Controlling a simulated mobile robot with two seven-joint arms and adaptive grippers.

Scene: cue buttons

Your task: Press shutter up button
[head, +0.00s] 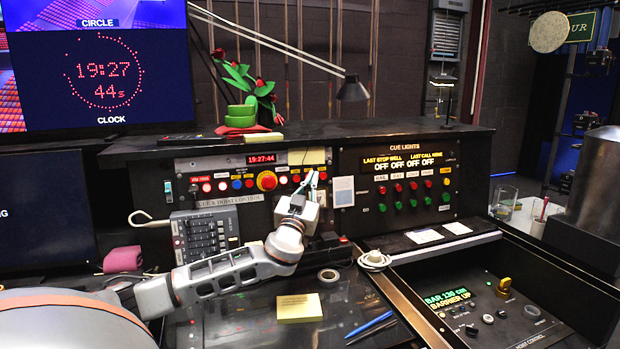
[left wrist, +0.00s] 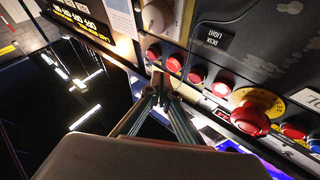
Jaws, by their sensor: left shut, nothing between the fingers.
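A cue panel (head: 180,162) with a row of red and blue buttons and a large red mushroom button (head: 266,181) stands at the back of the desk. The mushroom button also shows in the left wrist view (left wrist: 253,115). Several red buttons lie beside it, among them one red button (left wrist: 174,63) near my fingertips. No label naming the shutter can be read. My left gripper (head: 312,182) is in front of the right end of this row. In the left wrist view its fingers (left wrist: 162,84) are together and empty, close to the red buttons; contact cannot be told.
A second panel with red and green buttons (head: 398,205) is to the right. A yellow note pad (head: 299,308), a tape roll (head: 328,276) and blue pens (head: 370,327) lie on the desk. A lamp (head: 352,88) hangs above.

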